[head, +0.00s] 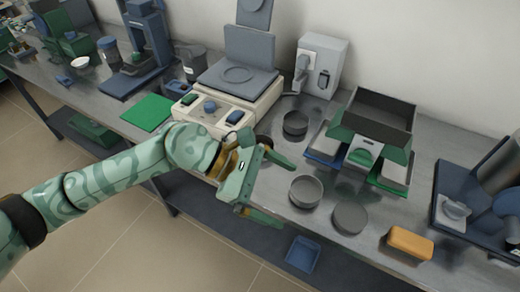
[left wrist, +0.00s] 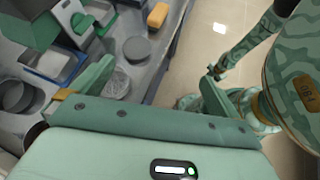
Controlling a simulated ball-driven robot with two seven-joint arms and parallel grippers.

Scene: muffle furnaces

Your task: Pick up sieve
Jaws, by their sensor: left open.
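A round, shallow sieve (head: 306,190) with a grey rim stands on the grey bench near its front edge. In the left wrist view the sieve (left wrist: 117,83) shows a mesh-like inside, partly covered by a finger. My left gripper (head: 272,187) is open and empty, just left of the sieve in the head view, its fingers pointing towards it. In the left wrist view the fingers of my left gripper (left wrist: 155,92) are spread apart. A patterned arm of mine, likely the right, shows there too; its small dark end is too unclear to read.
A dark round pan (head: 349,218) stands right of the sieve, and a dark bowl (head: 295,124) behind it. A balance-like device (head: 365,140) with a dark tray is behind right. An orange block (head: 409,243) lies at the right. A blue bin (head: 302,254) is below the bench.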

